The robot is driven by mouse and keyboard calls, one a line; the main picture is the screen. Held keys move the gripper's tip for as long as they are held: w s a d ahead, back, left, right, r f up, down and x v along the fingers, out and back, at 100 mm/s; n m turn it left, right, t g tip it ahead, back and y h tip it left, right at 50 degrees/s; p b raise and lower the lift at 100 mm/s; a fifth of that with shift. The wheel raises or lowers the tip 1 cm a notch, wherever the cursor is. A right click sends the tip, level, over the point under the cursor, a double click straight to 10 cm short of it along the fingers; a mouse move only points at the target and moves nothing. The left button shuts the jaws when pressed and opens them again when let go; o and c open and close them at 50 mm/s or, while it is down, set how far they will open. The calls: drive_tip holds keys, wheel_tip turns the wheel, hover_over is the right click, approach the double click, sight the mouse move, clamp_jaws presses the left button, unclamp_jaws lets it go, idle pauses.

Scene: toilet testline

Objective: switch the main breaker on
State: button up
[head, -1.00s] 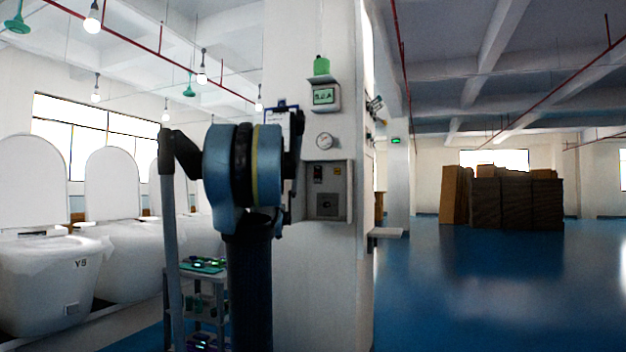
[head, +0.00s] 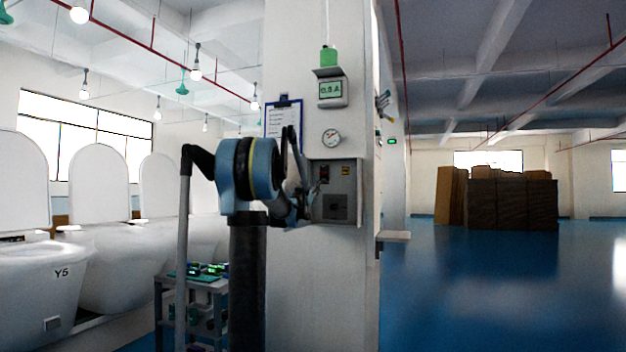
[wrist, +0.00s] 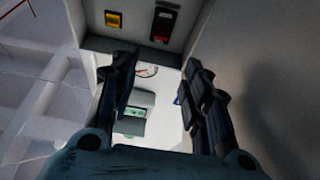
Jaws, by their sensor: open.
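The grey breaker panel (head: 351,191) is fixed to the white pillar. At its upper left is a dark switch with red on it (head: 324,174), which also shows in the wrist view (wrist: 162,25). The switch's on or off position is too small to tell. A yellow-marked fitting (head: 346,171) sits to its right; in the wrist view it (wrist: 114,19) is at the left. My gripper (wrist: 160,60) is open and empty, its two dark fingers apart, with the panel past the fingertips. In the head view my gripper (head: 303,200) is by the panel's left edge, partly overlapping it.
A gauge (head: 331,138), a green-screened display (head: 331,90) and a clipboard (head: 283,118) are on the pillar above. A small shelf (head: 394,236) juts out at the right. A rack (head: 196,283) stands left. Open blue floor (head: 460,290) lies to the right.

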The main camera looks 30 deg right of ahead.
drive_tip(key=x, duration=1.7)
drive_tip(key=shift+w, duration=0.35)
drive_tip(key=shift+d+r, duration=0.1)
clamp_jaws()
